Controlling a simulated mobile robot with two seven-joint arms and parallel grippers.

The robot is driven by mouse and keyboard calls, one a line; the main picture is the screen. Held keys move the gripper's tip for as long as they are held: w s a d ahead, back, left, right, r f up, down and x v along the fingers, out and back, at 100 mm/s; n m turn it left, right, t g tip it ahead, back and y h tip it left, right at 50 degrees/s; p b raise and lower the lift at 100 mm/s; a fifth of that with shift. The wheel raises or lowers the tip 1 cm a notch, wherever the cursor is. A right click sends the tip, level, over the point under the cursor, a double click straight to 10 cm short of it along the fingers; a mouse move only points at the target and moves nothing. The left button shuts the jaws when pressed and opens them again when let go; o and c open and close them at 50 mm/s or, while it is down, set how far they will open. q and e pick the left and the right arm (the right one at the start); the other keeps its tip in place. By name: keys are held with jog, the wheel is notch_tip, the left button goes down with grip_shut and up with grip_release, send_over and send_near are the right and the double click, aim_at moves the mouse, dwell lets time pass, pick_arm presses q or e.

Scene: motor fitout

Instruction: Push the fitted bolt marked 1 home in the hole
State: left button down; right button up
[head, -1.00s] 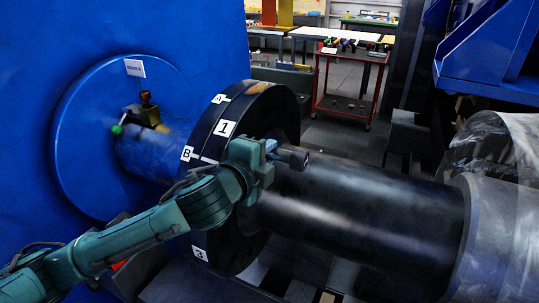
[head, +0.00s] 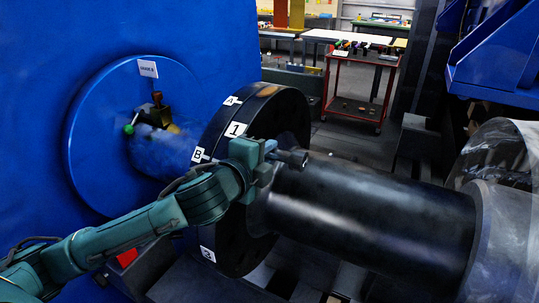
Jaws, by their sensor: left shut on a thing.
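The large dark coupling flange (head: 291,112) stands upright on the shaft, with white labels A, B, 1 and 3 on its rim. The label 1 (head: 235,129) is on the rim, just above my left gripper. My left gripper (head: 272,154) is at the right face of the flange, shut on a dark cylindrical piece (head: 294,158) that looks like the bolt. The piece's end points right, over the thick black shaft (head: 370,215). The hole and any part of the bolt inside it are hidden behind my gripper. My right gripper is not in view.
A blue wall with a round blue cover (head: 95,130) is at the left, with a small green-knobbed fitting (head: 129,129). A plastic-wrapped cylinder (head: 505,155) is at the right. A red cart (head: 352,105) stands behind. A blue frame overhangs at upper right.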

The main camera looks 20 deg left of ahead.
pick_arm(q)
jog(key=shift+w+a+r, duration=0.15)
jog(key=shift+a, duration=0.55)
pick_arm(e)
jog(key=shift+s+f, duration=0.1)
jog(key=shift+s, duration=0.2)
pick_arm(q)
jog(key=shift+a, duration=0.3)
